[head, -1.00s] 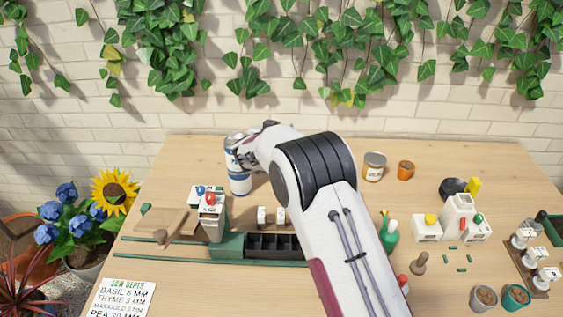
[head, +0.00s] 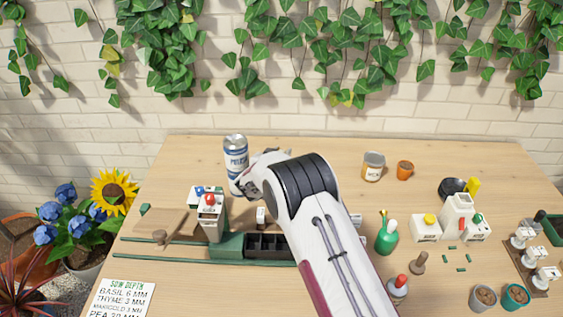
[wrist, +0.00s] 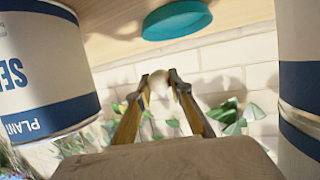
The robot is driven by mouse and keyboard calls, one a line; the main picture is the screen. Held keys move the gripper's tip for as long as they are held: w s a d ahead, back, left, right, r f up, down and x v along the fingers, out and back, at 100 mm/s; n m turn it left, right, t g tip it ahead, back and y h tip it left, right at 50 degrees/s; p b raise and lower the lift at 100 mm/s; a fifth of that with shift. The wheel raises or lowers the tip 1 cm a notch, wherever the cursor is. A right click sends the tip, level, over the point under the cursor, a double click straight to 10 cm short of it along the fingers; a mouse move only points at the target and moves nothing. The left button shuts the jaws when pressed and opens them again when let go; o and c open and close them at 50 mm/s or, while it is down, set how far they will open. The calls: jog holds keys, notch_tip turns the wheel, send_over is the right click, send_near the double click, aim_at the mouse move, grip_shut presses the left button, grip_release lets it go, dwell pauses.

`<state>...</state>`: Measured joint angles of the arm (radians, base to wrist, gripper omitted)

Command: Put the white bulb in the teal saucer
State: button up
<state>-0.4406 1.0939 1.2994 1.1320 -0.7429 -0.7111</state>
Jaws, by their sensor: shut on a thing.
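The white bulb (wrist: 159,84) is pale and round and sits between the fingertips of my gripper (wrist: 160,78) in the wrist view. My gripper is shut on it. The teal saucer (wrist: 178,20) shows at the top of the wrist view, on the wooden surface, apart from the bulb. This view looks upside down. In the head view my arm hides the fingers, the bulb and the saucer.
A blue-and-white can (head: 235,150) stands beside my wrist in the head view. In the wrist view, cans flank my gripper on the left (wrist: 45,75) and right (wrist: 300,70). A tin (head: 373,167) and an orange pot (head: 405,170) stand further right.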

jog(key=shift+f, duration=0.1)
jog(key=shift+f, duration=1.85)
jog(key=shift+f, duration=0.6)
jog(key=o, duration=0.9)
jog(key=shift+f, duration=0.1)
jog(key=shift+r, duration=0.55)
jog(key=shift+s+r, duration=0.15)
jog(key=shift+s, duration=0.05)
jog(key=shift+v, duration=3.6)
